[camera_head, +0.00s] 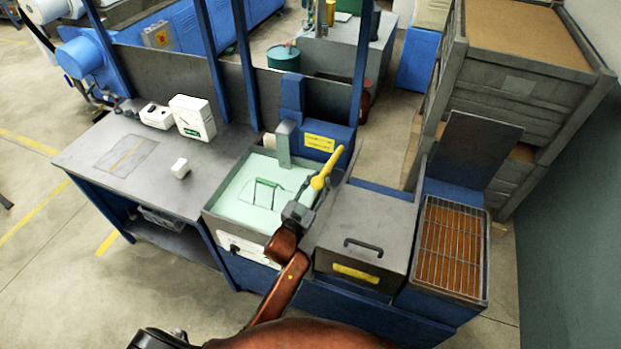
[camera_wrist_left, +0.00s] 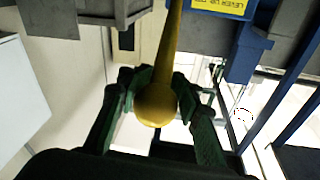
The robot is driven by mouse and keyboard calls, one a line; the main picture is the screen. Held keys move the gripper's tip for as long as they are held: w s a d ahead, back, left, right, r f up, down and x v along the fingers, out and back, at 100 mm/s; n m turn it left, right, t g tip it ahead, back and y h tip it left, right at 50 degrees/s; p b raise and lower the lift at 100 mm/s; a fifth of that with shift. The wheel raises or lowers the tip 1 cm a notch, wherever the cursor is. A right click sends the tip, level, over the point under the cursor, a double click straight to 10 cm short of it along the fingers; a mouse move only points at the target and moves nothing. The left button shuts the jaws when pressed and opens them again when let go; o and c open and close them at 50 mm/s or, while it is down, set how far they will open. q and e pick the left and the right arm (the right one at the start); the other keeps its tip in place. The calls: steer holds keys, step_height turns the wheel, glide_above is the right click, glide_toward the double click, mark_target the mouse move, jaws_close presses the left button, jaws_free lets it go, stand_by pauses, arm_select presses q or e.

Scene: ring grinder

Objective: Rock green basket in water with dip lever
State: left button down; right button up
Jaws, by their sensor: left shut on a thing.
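The yellow dip lever (camera_head: 326,168) rises at a tilt from the right side of the water tank (camera_head: 208,219). My left gripper (camera_head: 306,204) is at the lever's lower part in the head view, its fingers shut around it. In the left wrist view, the lever's round yellow knob (camera_wrist_left: 157,104) sits between the dark green fingers of my left gripper (camera_wrist_left: 150,88). The tank holds pale green water (camera_head: 235,197). A dark green wire handle of the basket (camera_head: 266,183) shows in the tank; the basket's body is hard to make out under the water. My right gripper is not in view.
A lidded grey box (camera_head: 365,222) with a black handle stands right of the tank. Beyond it is a wire-grated tray (camera_head: 452,250). A grey table (camera_head: 90,160) with white boxes (camera_head: 192,118) lies to the left. A blue post (camera_head: 292,95) stands behind the tank.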

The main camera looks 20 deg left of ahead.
arm_select(q)
steer(key=shift+f, duration=0.15)
steer(key=c, duration=1.8)
jaws_free()
steer(key=shift+d, duration=0.1)
steer(key=o, duration=0.3)
steer(key=shift+o, duration=0.6)
steer(key=s+a+f, duration=0.1)
steer(key=s, duration=1.1)
steer(key=shift+a, duration=0.35)
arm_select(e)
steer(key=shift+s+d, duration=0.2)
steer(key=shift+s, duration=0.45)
arm_select(q)
steer(key=shift+w+f, duration=0.1)
steer(key=shift+f, duration=0.05)
